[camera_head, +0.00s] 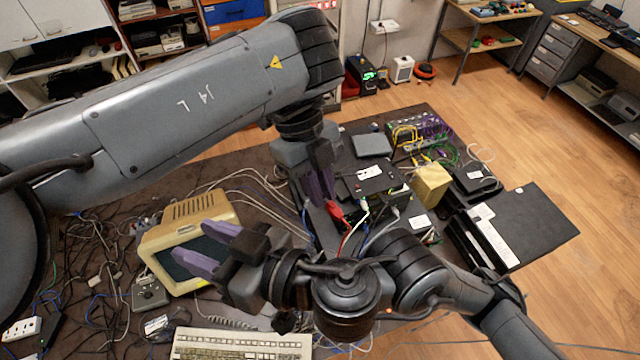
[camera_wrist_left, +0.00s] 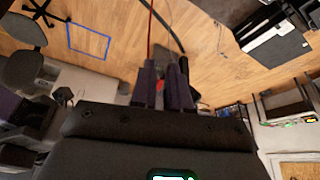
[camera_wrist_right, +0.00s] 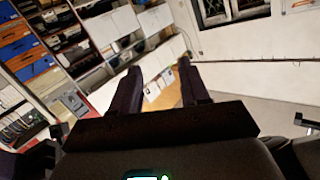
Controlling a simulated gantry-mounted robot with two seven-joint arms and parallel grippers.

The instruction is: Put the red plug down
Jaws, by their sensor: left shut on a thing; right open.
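The red plug (camera_head: 335,210) shows at the fingertips of my left gripper (camera_head: 322,198), beside the front of a black box (camera_head: 368,180). A red cable runs down from it. In the left wrist view my left gripper (camera_wrist_left: 164,85) is shut on the red plug (camera_wrist_left: 160,86), with a bit of red showing between the purple fingers. My right gripper (camera_head: 208,248) is open and empty, in front of the old monitor, its fingers pointing left. Its spread fingers also show in the right wrist view (camera_wrist_right: 165,90).
A beige monitor (camera_head: 187,215) stands at the left and a keyboard (camera_head: 240,345) lies at the front. Loose cables cover the left table. A yellow box (camera_head: 431,186), a device with purple cables (camera_head: 420,130) and a dark flat case (camera_head: 535,225) crowd the right.

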